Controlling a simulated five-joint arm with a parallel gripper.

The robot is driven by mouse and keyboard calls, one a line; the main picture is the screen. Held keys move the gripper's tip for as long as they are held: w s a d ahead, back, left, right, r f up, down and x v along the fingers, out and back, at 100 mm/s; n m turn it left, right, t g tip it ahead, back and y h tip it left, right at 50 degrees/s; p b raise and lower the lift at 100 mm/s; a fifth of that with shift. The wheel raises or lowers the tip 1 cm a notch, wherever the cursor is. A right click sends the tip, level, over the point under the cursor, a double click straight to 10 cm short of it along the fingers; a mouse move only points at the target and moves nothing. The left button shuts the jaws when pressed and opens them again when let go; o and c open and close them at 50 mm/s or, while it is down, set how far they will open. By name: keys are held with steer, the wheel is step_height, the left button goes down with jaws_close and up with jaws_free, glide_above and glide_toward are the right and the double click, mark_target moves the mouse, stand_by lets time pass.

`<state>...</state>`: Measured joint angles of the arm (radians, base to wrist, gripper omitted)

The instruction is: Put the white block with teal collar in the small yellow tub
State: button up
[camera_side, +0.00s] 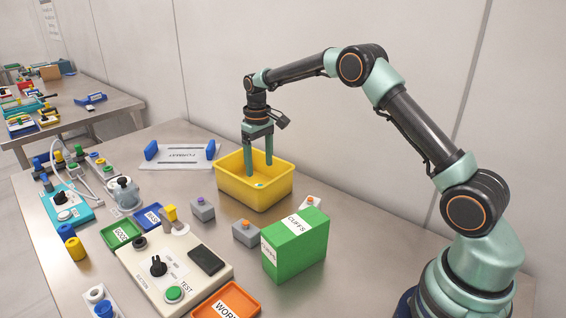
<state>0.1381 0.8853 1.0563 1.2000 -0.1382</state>
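The small yellow tub (252,193) stands on the table near its back edge, left of the green box. My gripper (259,171) points straight down over the tub, with its two teal fingers reaching below the rim. The fingers are spread apart and nothing shows between them. A small pale and teal patch (260,185) shows inside the tub, just below the fingertips. It may be the white block with teal collar, but it is mostly hidden by the tub's front wall and too small to be sure.
A green box (295,244) stands right of the tub, in front of my arm. Grey blocks with coloured buttons (203,209) (246,233) sit in front of the tub. A white FORMAT plate (183,156) with blue end handles lies to its left. A cream control panel (172,268) fills the front.

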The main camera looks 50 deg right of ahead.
steer(key=s+a+r+t, duration=0.1)
steer(key=s+r, duration=0.2)
steer(key=r, duration=0.7)
steer(key=s+a+r+t, duration=0.1)
steer(key=s+a+r, duration=0.15)
steer(key=r, duration=0.65)
steer(key=s+a+f+t, duration=0.1)
steer(key=s+a+f, duration=0.1)
steer(key=s, duration=0.8)
steer(key=s+a+f+t, duration=0.2)
steer(key=s, duration=0.8)
steer(key=shift+f+t, duration=0.3)
steer(key=shift+f, duration=0.1)
